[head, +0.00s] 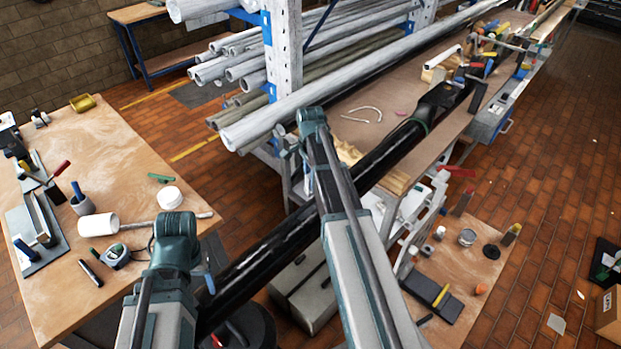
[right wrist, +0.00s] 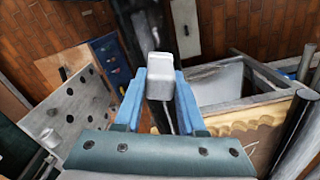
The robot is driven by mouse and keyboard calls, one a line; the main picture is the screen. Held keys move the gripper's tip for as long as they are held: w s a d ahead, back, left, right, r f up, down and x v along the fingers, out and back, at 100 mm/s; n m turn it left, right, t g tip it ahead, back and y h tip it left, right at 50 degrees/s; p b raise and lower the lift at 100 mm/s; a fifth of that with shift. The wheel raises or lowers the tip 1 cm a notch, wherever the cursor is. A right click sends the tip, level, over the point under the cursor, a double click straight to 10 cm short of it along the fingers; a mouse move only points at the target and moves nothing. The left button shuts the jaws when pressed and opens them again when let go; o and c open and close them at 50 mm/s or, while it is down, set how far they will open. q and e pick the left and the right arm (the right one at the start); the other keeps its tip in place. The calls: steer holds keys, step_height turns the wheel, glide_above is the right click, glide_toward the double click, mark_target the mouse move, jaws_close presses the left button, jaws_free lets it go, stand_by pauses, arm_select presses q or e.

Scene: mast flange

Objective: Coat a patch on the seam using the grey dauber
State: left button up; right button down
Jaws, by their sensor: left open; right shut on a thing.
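A long black mast (head: 270,262) runs diagonally from lower left to upper right, with a dark flanged end (head: 437,97) over the bench. I cannot make out the seam. In the right wrist view, my right gripper (right wrist: 160,73) has its blue fingers shut on a pale grey block, which looks like the grey dauber (right wrist: 160,85). Dark shapes lie behind the block; I cannot tell whether it touches anything. In the head view the right arm's links mostly hide that gripper. My left gripper (head: 208,281) is mostly hidden behind its wrist, near the mast's lower part.
Grey pipes (head: 240,135) lie on a rack behind the mast. A low board (head: 470,262) with tools stands at right.

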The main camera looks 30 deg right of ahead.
steer(key=shift+r, duration=0.35)
step_height(320, 180, up, 3)
steer(key=p, duration=0.3)
steer(key=shift+f, duration=0.1)
stand_by(0.7)
